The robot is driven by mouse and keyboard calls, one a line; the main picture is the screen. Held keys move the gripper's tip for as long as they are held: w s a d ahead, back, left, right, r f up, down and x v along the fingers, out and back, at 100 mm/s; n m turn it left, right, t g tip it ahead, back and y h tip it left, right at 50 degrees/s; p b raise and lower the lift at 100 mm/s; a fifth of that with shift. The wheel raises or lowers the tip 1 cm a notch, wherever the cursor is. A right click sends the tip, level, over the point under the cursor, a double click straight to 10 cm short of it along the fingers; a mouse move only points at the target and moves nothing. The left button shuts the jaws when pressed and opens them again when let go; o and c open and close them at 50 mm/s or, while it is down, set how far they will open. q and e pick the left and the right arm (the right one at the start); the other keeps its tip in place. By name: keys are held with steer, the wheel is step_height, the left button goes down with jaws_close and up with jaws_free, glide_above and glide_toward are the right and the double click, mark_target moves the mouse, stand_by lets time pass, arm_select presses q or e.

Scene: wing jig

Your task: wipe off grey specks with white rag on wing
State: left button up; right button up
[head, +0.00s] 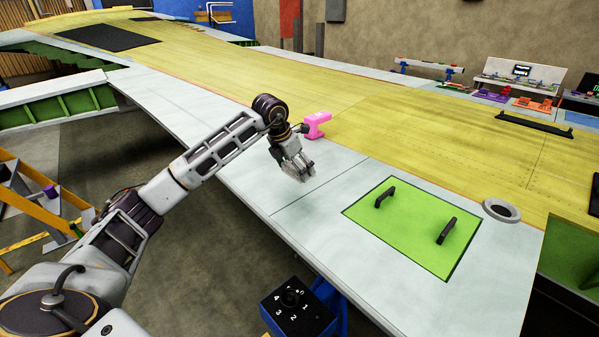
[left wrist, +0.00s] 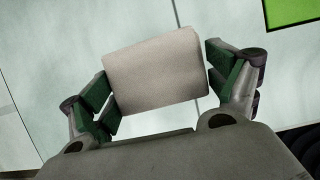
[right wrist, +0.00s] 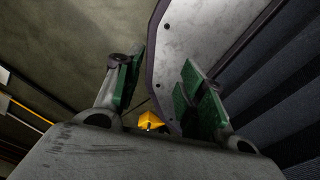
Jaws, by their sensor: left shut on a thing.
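The white rag (left wrist: 155,70) is a pale block-like pad between the green-padded fingers of my left gripper (left wrist: 160,85). In the head view my left gripper (head: 303,176) points down, low over the pale front strip of the wing (head: 240,175). I cannot tell whether the rag touches the wing, and the rag is hard to make out there. I cannot make out grey specks in any view. My right gripper (right wrist: 160,88) shows only in the right wrist view, with its fingers apart and nothing between them.
A pink tool (head: 317,125) stands on the wing just behind my left gripper. To the right lie a green panel (head: 412,228) with two black handles and a grey ring (head: 501,210). A dial box (head: 298,306) stands at the wing's front edge. The strip around the gripper is clear.

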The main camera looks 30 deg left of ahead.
steer(key=d, duration=0.1)
steer(key=d+r, duration=0.1)
steer(key=shift+d+p, duration=0.3)
steer(key=shift+p, duration=0.05)
steer(key=shift+a, duration=0.1)
